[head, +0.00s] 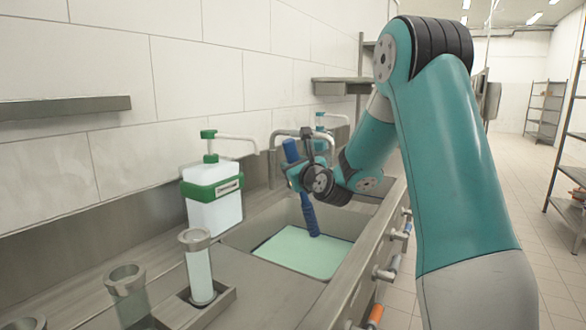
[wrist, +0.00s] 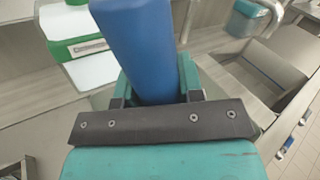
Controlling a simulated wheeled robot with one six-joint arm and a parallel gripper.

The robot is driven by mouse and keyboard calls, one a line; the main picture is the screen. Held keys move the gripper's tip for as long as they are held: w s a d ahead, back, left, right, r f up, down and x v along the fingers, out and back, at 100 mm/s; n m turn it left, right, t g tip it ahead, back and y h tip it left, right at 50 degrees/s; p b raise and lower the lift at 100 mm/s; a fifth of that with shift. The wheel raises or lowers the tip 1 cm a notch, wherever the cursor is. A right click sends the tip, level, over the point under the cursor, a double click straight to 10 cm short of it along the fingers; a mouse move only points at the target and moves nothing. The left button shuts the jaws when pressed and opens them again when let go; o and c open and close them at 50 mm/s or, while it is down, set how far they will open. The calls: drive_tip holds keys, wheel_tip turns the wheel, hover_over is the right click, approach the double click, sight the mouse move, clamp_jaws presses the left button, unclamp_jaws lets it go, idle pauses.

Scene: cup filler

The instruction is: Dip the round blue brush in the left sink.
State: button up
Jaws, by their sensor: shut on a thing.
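The blue brush (head: 309,214) is a long blue cylinder, held nearly upright with a slight tilt. Its upper part fills the top middle of the wrist view (wrist: 143,45). My gripper (head: 296,178) is shut around the brush's middle, above the left sink (head: 268,216). In the head view the sink holds pale green liquid (head: 290,256). The brush's lower end points down inside the sink and meets the far part of the liquid in the picture. I cannot tell whether it is in the liquid or just above it. The lower end is hidden in the wrist view.
A white dispenser (head: 214,210) with a green band and pump stands left of the sink. A clear cylinder in a metal holder (head: 198,262) is nearer. A faucet (head: 272,160) rises behind the sink. Another basin (wrist: 262,72) shows in the wrist view at right.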

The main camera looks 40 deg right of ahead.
wheel_tip(320, 180, down, 17)
drive_tip(key=b, duration=1.2)
drive_tip(key=shift+f+b, duration=0.15)
drive_tip(key=shift+b, duration=0.15)
